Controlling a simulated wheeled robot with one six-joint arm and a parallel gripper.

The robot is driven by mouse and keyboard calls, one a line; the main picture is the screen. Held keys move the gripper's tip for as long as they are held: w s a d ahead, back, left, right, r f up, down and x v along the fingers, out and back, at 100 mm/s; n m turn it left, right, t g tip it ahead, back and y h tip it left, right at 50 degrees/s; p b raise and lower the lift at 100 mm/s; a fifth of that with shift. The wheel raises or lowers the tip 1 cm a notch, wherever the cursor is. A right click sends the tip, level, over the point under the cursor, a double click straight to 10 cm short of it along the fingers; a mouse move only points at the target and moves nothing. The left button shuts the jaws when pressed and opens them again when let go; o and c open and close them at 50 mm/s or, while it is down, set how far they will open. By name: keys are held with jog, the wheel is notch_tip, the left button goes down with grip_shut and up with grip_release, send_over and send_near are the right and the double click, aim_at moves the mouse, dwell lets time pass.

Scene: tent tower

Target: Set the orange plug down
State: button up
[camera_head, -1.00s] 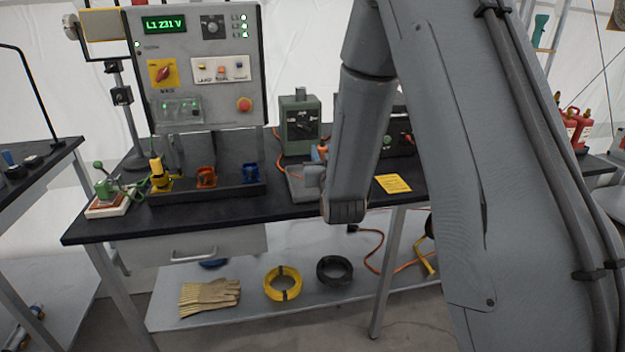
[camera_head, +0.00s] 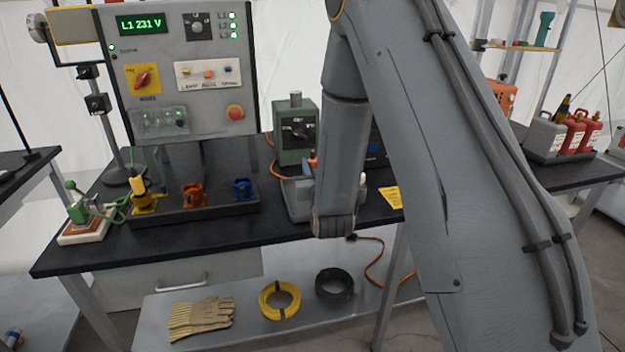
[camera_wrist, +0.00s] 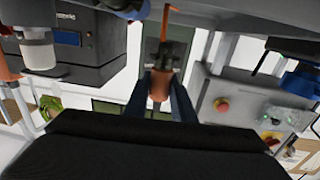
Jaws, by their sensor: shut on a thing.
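In the wrist view my gripper (camera_wrist: 158,88) is shut on the orange plug (camera_wrist: 157,82). Its orange cable (camera_wrist: 163,22) runs away toward the top of the picture. In the head view my arm hides the gripper and most of the plug; only a small orange spot (camera_head: 312,163) shows beside the arm, and I cannot tell if it is the plug. The arm's wrist end is over the bench by a grey tray (camera_head: 297,205). Whether the plug touches anything is hidden.
The dark bench (camera_head: 110,250) carries a black rack (camera_head: 215,212) with yellow, orange (camera_head: 193,194) and blue (camera_head: 243,189) sockets. A green box (camera_head: 296,135) stands behind the tray. A yellow note (camera_head: 391,197) lies to its right. A control panel (camera_head: 185,80) rises behind.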

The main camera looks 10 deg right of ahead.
jog(key=shift+f+p, duration=0.3)
jog(key=shift+f, duration=1.95)
jog(key=shift+f, duration=0.1)
jog(key=o, duration=1)
jog(key=s, duration=0.4)
jog(key=s+b, duration=0.1)
jog(key=s, duration=0.3)
jog(key=s+a+b, duration=0.1)
jog(key=s, duration=0.3)
